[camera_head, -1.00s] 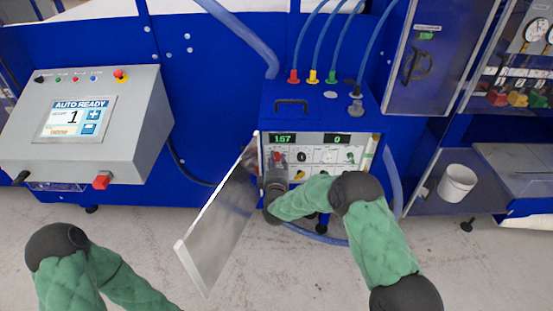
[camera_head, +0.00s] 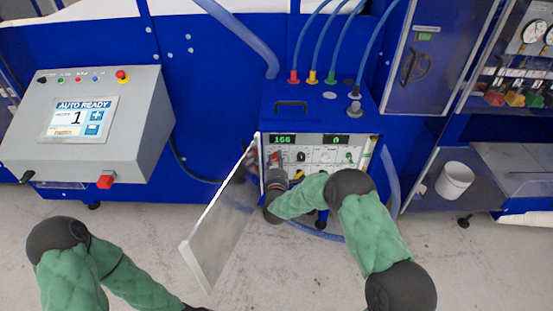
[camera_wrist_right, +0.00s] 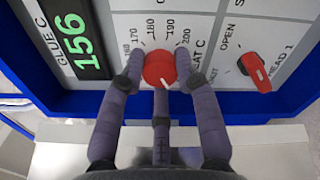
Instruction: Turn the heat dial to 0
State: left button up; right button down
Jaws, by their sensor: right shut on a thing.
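The red heat dial (camera_wrist_right: 158,68) sits on the white panel of the blue heater unit, under a printed scale whose readable marks run from 170 to 200. Its white pointer line faces the lower side, away from those marks. My right gripper (camera_wrist_right: 160,78) is shut on the dial, with fingers on both sides. In the head view the right gripper (camera_head: 276,182) is at the left of the unit's front panel and hides part of it. The green display (camera_wrist_right: 80,45) beside the dial reads 156. Of my left arm only links show at the lower left; its gripper fingers are out of frame.
An open clear door (camera_head: 220,222) stands just left of my right gripper. Another red knob (camera_wrist_right: 254,70), marked OPEN, sits right of the dial. A grey control box (camera_head: 90,125) is at the left and a white bucket (camera_head: 455,181) at the right.

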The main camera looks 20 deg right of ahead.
jog(key=shift+f+n+p, duration=0.1)
jog(key=shift+n+p, duration=0.35)
jog(key=shift+n, duration=1.25)
jog(key=c, duration=0.9)
grip_release()
jog(key=shift+s, duration=0.1)
jog(key=v, duration=1.1)
jog(key=shift+s, duration=0.4)
jog(key=shift+a, duration=0.1)
